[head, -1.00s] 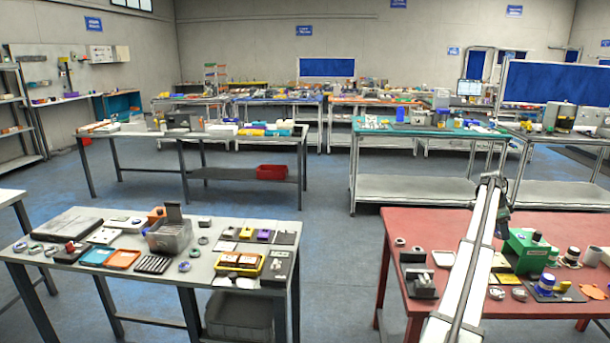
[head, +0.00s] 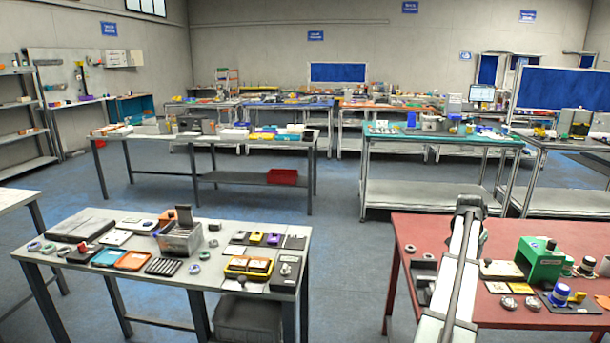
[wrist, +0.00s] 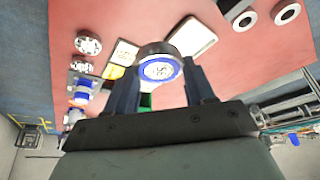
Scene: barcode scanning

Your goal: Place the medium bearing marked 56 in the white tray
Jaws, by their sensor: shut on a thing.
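In the wrist view my gripper (wrist: 160,70) is shut on a round bearing (wrist: 158,69) with a blue ring and a pale face. The face carries a marking too small to read surely. It is held above the red table. The white tray (wrist: 192,36) lies on the table just beyond the bearing, up and to the right in the wrist view. What shows of it is bare.
The red table (head: 490,228) also bears a green box (head: 540,258), silver discs (head: 508,303), a black stand (head: 422,280) and a blue-capped item (head: 560,292). Two dark-holed rings (wrist: 243,18) (wrist: 287,12) lie right of the tray in the wrist view. Label cards (wrist: 124,52) lie left of it.

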